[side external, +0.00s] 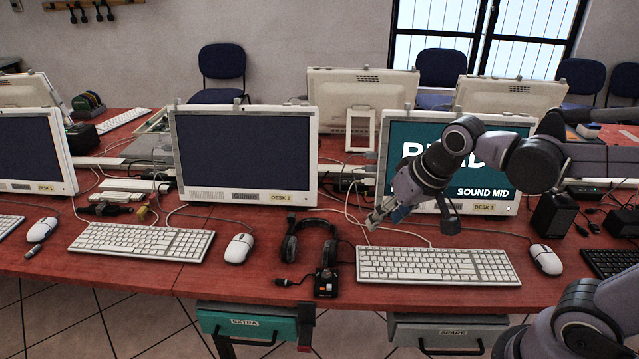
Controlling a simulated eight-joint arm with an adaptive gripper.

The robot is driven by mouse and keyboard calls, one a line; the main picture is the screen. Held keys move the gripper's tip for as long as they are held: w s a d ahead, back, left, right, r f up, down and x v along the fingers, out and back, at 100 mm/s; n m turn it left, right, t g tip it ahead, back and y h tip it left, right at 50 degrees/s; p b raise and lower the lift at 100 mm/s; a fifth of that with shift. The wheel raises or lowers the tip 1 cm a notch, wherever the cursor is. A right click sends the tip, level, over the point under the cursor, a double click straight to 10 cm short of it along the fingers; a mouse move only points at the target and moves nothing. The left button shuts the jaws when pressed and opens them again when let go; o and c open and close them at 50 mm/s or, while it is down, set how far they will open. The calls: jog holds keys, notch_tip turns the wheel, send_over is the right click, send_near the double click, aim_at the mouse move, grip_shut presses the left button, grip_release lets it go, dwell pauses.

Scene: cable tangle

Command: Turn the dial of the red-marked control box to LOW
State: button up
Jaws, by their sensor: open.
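A small black control box (325,284) with a dial on top and a small orange-red mark lies near the table's front edge, between the headset and the right keyboard. The dial's setting is too small to read. The lit DESK 3 monitor (400,150) reads "SOUND MID"; my arm covers part of its larger text. My gripper (374,220) is open and points down in front of that monitor, behind the right keyboard. It is above and to the right of the control box in the picture, apart from it.
A black headset (310,240) lies just behind the box. A white keyboard (437,265) is right of it, with a mouse (545,259) beyond. Loose cables (345,208) run behind the headset. The dark DESK 2 monitor (245,150) stands at left. Clear red tabletop (225,280) lies left of the box.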

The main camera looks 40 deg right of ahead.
jog(key=w+a+f+m+g, duration=0.2)
jog(key=w+f+m+g, duration=0.1)
jog(key=w+m, duration=0.3)
jog(key=m+g, duration=0.2)
jog(key=m, duration=0.1)
send_over(327, 274)
notch_tip(327, 274, down, 8)
notch_tip(327, 274, down, 10)
jog(key=shift+a+f, duration=0.1)
jog(key=shift+f, duration=0.05)
grip_shut()
